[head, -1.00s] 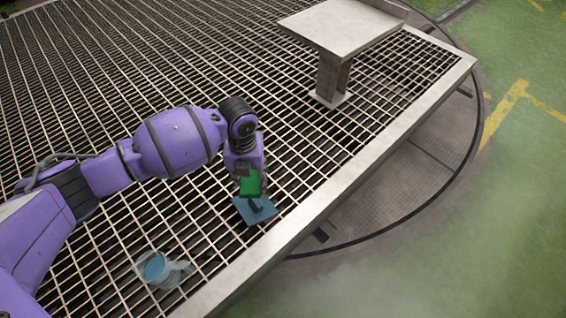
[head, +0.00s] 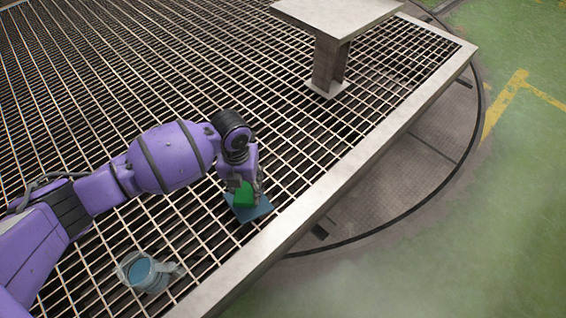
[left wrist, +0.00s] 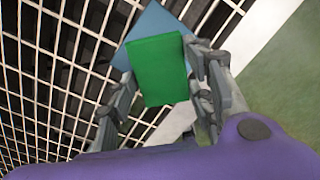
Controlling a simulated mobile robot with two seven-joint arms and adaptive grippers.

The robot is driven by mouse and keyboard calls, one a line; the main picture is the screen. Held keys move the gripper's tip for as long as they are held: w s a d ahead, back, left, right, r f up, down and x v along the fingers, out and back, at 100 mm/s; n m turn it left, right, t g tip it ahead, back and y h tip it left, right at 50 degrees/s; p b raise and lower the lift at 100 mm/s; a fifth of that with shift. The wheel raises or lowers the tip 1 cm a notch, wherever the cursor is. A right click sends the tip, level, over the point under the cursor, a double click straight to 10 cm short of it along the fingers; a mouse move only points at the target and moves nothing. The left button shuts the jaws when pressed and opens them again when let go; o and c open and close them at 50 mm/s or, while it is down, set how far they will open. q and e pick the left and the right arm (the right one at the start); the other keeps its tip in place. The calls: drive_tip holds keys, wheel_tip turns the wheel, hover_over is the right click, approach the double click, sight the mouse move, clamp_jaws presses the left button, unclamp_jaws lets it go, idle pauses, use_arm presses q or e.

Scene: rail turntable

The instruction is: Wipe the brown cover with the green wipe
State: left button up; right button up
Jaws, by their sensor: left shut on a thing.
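The green wipe (head: 243,196) is a flat-sided green block between the fingers of my left gripper (head: 245,188), which is shut on it. It also shows in the left wrist view (left wrist: 158,72), with a finger on either side. A blue square plate (head: 258,211) lies on the grating under the wipe, and its corner shows beyond the wipe in the left wrist view (left wrist: 155,22). The wipe hides much of the plate, and I cannot tell if they touch. I see no brown cover in these frames. My right gripper is not in view.
A clear jug (head: 150,273) with blue contents stands on the grating at the lower left. A pale metal stand (head: 335,18) rises at the back. The grating's raised metal edge (head: 345,175) runs close to the right of the plate. Open grating lies behind my arm.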

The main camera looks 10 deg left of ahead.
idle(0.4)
use_arm(q)
drive_tip(key=shift+f, duration=0.25)
drive_tip(key=shift+f+b, duration=0.35)
drive_tip(key=shift+f, duration=0.7)
idle(0.6)
drive_tip(key=shift+s+d, duration=0.1)
